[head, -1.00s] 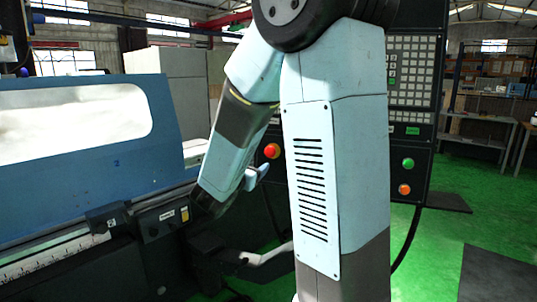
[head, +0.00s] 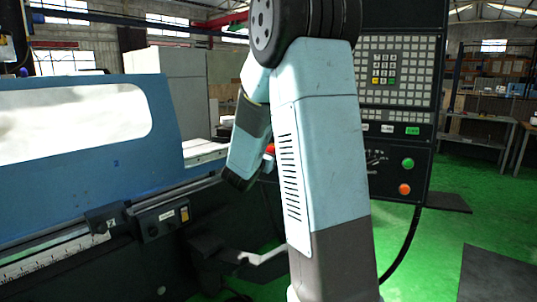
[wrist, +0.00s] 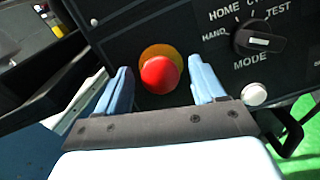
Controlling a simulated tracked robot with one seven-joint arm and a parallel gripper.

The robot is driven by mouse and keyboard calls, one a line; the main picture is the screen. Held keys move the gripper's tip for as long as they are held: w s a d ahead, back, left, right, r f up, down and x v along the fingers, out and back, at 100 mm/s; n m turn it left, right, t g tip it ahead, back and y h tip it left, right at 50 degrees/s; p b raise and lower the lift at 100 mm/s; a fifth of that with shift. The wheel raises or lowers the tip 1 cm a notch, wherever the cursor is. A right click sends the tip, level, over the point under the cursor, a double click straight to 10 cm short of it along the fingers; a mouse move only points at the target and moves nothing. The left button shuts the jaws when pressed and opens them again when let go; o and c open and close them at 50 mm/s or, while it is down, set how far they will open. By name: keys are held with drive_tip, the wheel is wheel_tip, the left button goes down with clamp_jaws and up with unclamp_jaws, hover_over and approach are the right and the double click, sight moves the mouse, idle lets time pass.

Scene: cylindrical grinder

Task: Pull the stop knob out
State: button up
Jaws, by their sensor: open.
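The stop knob is a round red cap on a yellow base. In the wrist view the red knob (wrist: 159,74) sits on the dark panel, between my two light-blue fingers in the picture. My gripper (wrist: 163,82) is open, with one finger to each side of the knob and a visible gap on both sides. I cannot tell how far the fingertips are from the panel. In the head view a small part of the red knob (head: 269,149) shows beside my arm, which hides the rest of it and most of my gripper.
A black mode dial (wrist: 260,41) and a white button (wrist: 254,95) are right of the knob in the wrist view. In the head view, a green button (head: 408,163) and an orange button (head: 404,189) are on the panel. The blue machine cover (head: 90,165) stands at left.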

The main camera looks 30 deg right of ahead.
drive_tip(key=shift+c, duration=0.2)
clamp_jaws()
idle(0.5)
